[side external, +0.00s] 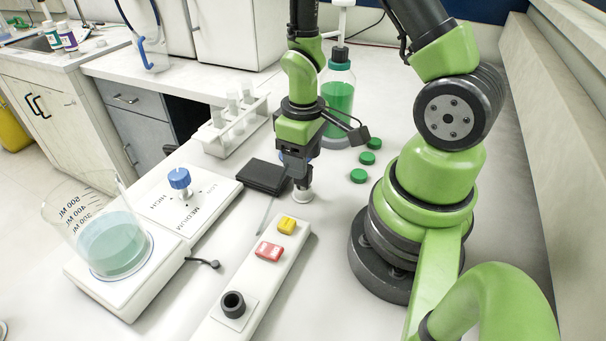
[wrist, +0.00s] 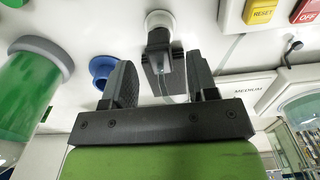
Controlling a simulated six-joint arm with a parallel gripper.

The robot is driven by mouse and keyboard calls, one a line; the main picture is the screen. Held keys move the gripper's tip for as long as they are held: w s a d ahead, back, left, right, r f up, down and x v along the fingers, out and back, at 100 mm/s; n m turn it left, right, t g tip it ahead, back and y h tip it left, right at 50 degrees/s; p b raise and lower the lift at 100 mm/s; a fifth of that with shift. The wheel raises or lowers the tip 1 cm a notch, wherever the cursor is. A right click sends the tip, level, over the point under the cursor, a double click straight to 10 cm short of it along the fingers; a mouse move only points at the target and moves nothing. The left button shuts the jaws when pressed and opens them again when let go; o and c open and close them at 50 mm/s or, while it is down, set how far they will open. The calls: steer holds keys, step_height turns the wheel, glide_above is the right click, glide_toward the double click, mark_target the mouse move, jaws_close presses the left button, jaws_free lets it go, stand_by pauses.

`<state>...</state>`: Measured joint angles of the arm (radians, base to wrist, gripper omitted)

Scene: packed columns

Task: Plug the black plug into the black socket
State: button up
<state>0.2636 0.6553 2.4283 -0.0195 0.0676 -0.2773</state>
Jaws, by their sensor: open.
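The black socket (side external: 233,304) is a round black ring on a white square plate, at the near end of the white strip (side external: 216,334). It is not visible in the wrist view. My gripper (side external: 301,182) is open and points down beyond the strip's far end. In the wrist view its two fingers (wrist: 160,75) stand apart, with a dark block (wrist: 158,39) showing between and beyond their tips. This block looks like the black plug; it adjoins a white round piece (wrist: 160,20). I cannot tell whether the fingers touch it. The side view mostly hides the block.
Yellow (side external: 287,225) and red (side external: 269,251) buttons sit on the strip. A flat black box (side external: 265,177) lies left of my gripper. A short black cable end (side external: 210,264) lies by the hotplate with its beaker (side external: 118,245).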

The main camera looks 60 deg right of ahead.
steer(key=shift+f, duration=1.3)
jaws_close()
steer(key=shift+r, duration=0.15)
